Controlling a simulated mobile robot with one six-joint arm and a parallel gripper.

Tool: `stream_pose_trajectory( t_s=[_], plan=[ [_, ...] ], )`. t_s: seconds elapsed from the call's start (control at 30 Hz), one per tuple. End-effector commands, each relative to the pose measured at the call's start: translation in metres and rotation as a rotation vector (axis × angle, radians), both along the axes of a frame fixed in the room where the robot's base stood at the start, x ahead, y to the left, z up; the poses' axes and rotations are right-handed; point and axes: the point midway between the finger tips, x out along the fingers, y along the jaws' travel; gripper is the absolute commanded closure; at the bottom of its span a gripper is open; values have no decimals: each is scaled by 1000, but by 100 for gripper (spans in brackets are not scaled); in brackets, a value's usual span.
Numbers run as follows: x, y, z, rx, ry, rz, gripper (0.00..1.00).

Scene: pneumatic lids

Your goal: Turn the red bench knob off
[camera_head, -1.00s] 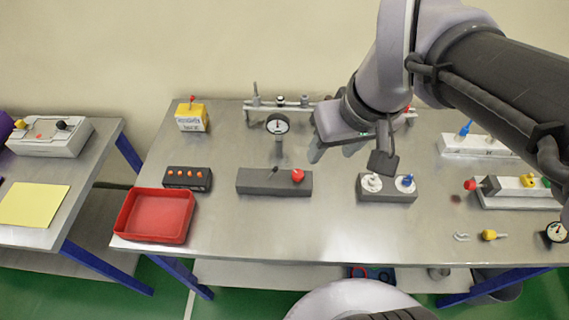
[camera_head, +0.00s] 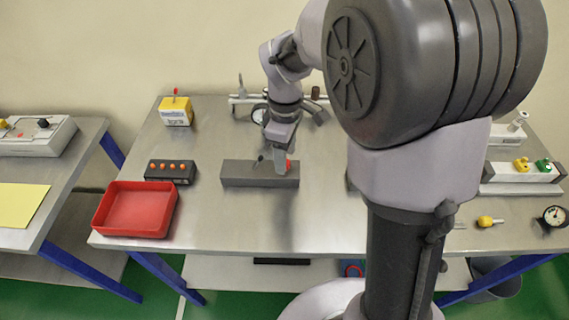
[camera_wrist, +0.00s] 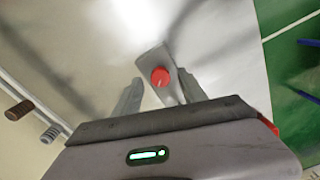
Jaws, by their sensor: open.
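The red bench knob (camera_head: 289,164) sits at the right end of a dark grey block (camera_head: 245,175) on the metal bench. My gripper (camera_head: 282,160) points down at that end of the block and partly covers the knob. In the wrist view the round red knob (camera_wrist: 160,77) shows between my two spread fingertips, with a gap on each side. A pale pointer line runs across its face. My gripper is open and holds nothing. I cannot tell how far the fingertips are above the block.
A small black lever (camera_head: 261,158) stands on the same block. To the left are a black box with several orange buttons (camera_head: 170,171), a red tray (camera_head: 98,222) and a yellow box (camera_head: 176,115). My arm hides much of the bench's right half.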

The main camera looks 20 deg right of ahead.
Motion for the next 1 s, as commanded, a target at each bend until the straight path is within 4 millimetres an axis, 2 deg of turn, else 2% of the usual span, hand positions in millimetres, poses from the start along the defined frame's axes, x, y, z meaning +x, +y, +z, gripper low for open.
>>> stream_pose_trajectory(
  t_s=[0.03, 0.1, 0.37, 0.4, 0.63, 0.67, 1.0],
  plan=[
    [0, 0, -9, 0, 1, 0, 51],
    [0, 0, -13, 0, 1, 0, 51],
    [0, 0, -14, -1, -1, 0, 51],
    [0, 0, -14, -1, -1, 0, 52],
    [0, 0, -13, 0, 0, 0, 98],
    [0, 0, -13, 0, 0, -1, 100],
    [0, 0, -13, 0, 0, -43, 100]
  ],
)
